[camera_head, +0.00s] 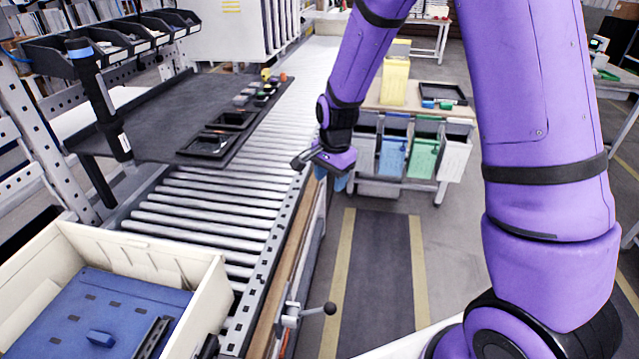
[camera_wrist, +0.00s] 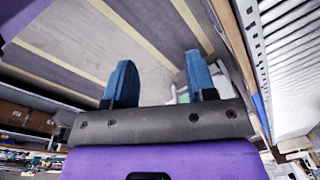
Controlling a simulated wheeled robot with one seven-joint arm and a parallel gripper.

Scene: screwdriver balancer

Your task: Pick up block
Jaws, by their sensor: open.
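My gripper (camera_head: 342,181) hangs beside the conveyor's right edge, over the floor, its blue fingertips partly hidden by the purple wrist. In the wrist view the two blue fingers (camera_wrist: 160,80) stand apart with nothing between them. A small blue block (camera_head: 101,338) lies on the blue base of the cream bin at the lower left, well away from my gripper. Small blocks, including a blue one (camera_head: 428,104) and a green one (camera_head: 445,105), lie on the wooden table at the back. I cannot tell which block the task means.
The cream bin (camera_head: 150,258) stands near the roller conveyor (camera_head: 205,210). A dark board (camera_head: 150,120) carries black trays and small coloured pieces. A lever with a black knob (camera_head: 329,308) sticks out from the conveyor side. The striped floor strip (camera_head: 378,270) is clear.

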